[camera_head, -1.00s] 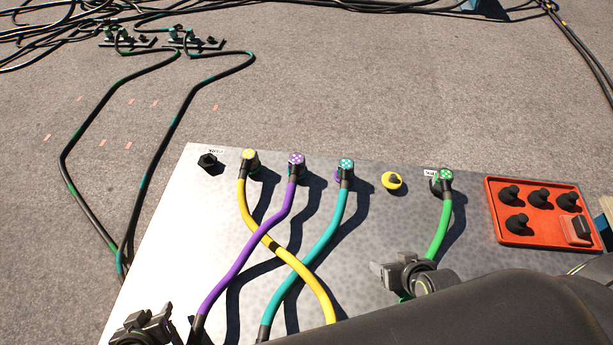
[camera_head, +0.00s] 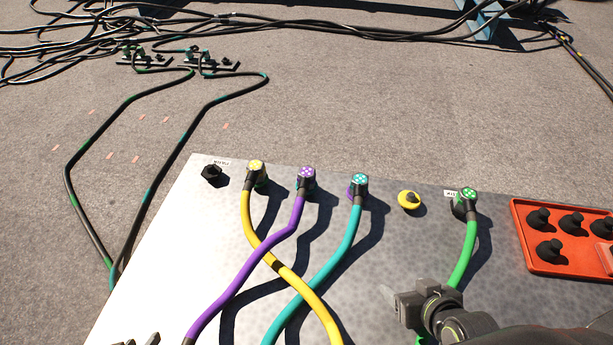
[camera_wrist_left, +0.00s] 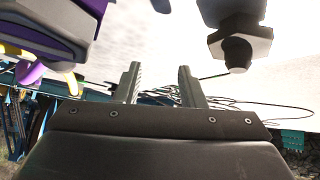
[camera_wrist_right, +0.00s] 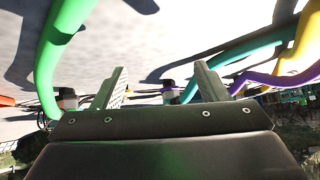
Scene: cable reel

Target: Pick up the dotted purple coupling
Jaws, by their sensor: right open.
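The dotted purple coupling (camera_head: 306,177) stands on the metal board with white dots on its cap. Its purple cable (camera_head: 240,272) runs down and left, crossing the yellow cable. My left gripper (camera_head: 140,340) barely shows at the bottom edge, well below the coupling. In the left wrist view its fingers (camera_wrist_left: 159,85) are parted with nothing between them, and a purple part (camera_wrist_left: 30,72) shows at the upper left. My right gripper (camera_head: 392,297) is open and empty, right of and below the coupling, beside the green cable. In the right wrist view its fingers (camera_wrist_right: 160,82) are wide apart.
A yellow coupling (camera_head: 257,173) and a teal coupling (camera_head: 359,184) flank the purple one. A green coupling (camera_head: 467,200) stands further right, past a yellow knob (camera_head: 409,200). A black hexagonal plug (camera_head: 211,173) is at the left. A red tray (camera_head: 580,262) holds several black caps.

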